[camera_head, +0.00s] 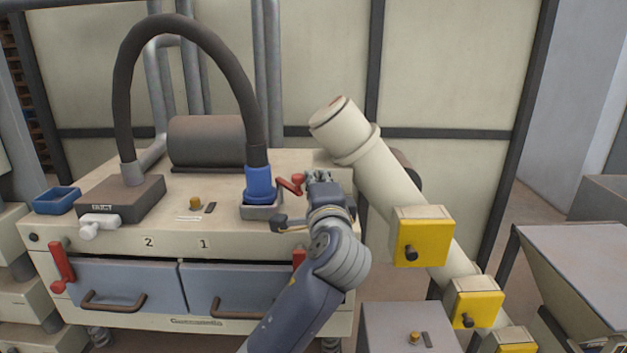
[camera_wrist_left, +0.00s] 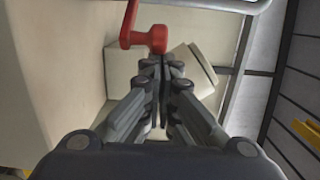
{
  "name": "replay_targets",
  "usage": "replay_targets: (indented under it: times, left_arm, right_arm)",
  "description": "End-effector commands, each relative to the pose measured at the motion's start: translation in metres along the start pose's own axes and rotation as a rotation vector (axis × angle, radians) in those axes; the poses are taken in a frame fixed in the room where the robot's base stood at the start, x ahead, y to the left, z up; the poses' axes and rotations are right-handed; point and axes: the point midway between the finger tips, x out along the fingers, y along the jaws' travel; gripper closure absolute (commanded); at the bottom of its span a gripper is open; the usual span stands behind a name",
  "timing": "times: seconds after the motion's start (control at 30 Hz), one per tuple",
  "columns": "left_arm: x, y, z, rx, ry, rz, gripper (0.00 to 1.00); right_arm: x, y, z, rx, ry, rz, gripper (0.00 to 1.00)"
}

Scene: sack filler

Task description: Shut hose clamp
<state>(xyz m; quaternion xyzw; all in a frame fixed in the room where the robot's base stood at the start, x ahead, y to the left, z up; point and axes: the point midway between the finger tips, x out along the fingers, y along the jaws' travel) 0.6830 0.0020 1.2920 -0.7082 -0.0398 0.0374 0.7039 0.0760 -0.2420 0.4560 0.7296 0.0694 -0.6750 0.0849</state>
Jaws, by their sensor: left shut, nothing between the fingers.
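The red clamp lever (camera_head: 291,186) sits at the right side of the blue hose end (camera_head: 259,184), which stands in a grey metal socket (camera_head: 261,212) on the machine top. My left gripper (camera_head: 318,176) is just right of the lever's red knob, its fingers shut and empty. In the left wrist view the red lever (camera_wrist_left: 129,22) with its round knob shows directly ahead of the closed fingertips (camera_wrist_left: 160,62). The knob and fingertips look very close; I cannot tell if they touch. The lever's pivot is not clear. My right gripper is not in view.
A black hose (camera_head: 186,24) arches from a dark box (camera_head: 121,198) to the blue end. A thick cream pipe (camera_head: 385,170) with yellow boxes (camera_head: 423,237) slants close on the right of my arm. Another red handle (camera_head: 60,267) is at the machine's left front.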

Motion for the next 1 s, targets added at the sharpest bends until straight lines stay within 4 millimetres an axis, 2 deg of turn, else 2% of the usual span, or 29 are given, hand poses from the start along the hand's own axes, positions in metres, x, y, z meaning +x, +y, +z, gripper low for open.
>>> replay_targets:
  times: [0.2,0.4,0.6,1.0]
  left_arm:
    - [-0.004,0.000,-0.002,0.000,0.001,0.000,1.00]
    - [-0.003,0.000,-0.002,0.000,0.001,0.000,1.00]
    - [-0.005,-0.001,0.000,0.000,0.019,0.001,1.00]
    - [-0.011,-0.001,0.006,0.000,0.132,0.000,1.00]
  right_arm:
    - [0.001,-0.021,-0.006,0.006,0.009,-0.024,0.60]
    - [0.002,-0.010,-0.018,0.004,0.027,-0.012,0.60]
    - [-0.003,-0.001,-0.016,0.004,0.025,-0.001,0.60]
    - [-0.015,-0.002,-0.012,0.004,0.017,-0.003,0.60]
